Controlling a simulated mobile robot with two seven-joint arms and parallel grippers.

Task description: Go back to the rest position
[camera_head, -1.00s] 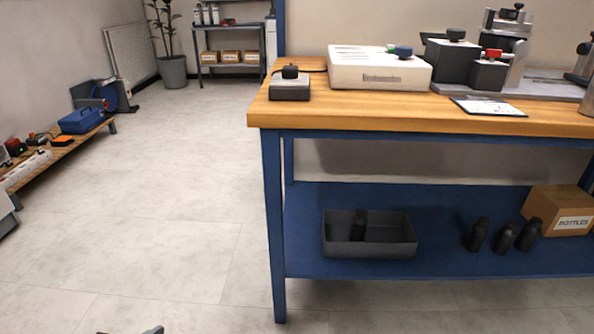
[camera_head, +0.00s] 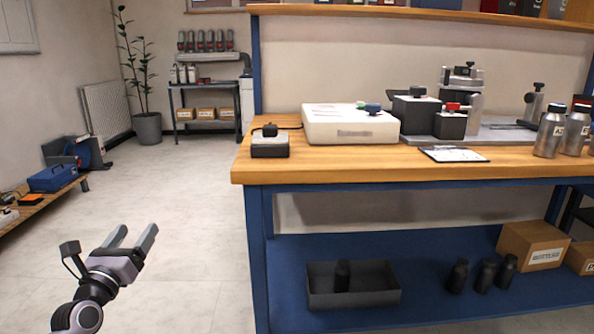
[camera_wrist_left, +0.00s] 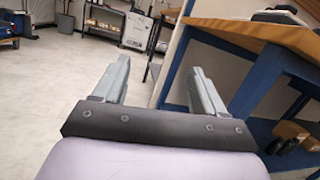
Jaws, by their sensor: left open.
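My left gripper (camera_head: 131,240) is at the lower left of the head view, in free space over the floor and left of the workbench. Its two fingers stand apart with nothing between them. The left wrist view shows the same open fingers (camera_wrist_left: 155,85), with the workbench's blue leg and wooden edge to their right. My right gripper is not in view.
The workbench (camera_head: 400,176) with its wooden top stands at the right. On it are a white box (camera_head: 350,128), dark blocks and metal bottles (camera_head: 549,130). Its blue lower shelf holds a grey bin (camera_head: 375,290).

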